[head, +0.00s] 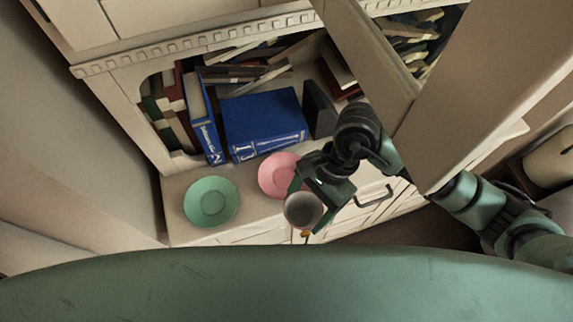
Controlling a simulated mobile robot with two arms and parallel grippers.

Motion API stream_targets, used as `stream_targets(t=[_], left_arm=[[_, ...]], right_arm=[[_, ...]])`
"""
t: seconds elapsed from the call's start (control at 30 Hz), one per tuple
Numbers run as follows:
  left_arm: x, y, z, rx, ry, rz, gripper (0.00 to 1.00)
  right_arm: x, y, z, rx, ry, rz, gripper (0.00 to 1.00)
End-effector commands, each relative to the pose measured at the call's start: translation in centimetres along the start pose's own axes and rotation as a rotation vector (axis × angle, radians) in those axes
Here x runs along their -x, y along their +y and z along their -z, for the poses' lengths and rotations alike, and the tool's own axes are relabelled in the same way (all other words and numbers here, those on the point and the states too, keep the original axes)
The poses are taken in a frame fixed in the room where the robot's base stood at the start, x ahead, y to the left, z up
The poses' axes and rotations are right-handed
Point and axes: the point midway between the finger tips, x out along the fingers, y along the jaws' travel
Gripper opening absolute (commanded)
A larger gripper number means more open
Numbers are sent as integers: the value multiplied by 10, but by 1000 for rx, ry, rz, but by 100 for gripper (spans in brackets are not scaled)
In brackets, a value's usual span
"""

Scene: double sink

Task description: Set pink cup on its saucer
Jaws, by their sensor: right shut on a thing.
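The cup (302,211) is seen from above, with a grey inside and a dull rim; its pink colour is hard to make out. My right gripper (318,196) is shut on it, at the front edge of the cabinet ledge. A pink saucer (275,174) lies on the ledge just behind and left of the cup, partly covered by the gripper. The cup appears to be off the saucer's middle, toward the front; its height above the ledge cannot be told. My left gripper is not in view.
A green saucer (211,202) lies on the ledge (180,232) to the left. An open cabinet door (483,90) is close to my right arm. A drawer handle (374,197) juts out at the front.

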Motion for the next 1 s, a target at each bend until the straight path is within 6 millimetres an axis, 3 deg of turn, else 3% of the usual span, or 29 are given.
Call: stream_targets(t=[0.2,0.4,0.67,0.83,1.0], left_arm=[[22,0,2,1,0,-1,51],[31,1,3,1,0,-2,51],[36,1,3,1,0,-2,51],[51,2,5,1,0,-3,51],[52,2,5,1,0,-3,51]], right_arm=[[12,-58,17,-1,-2,1,26],[16,-97,32,1,-2,-1,26],[18,-118,40,2,-2,-1,26],[-6,-116,49,-1,-5,-5,26],[-16,-117,54,3,-2,-1,26]])
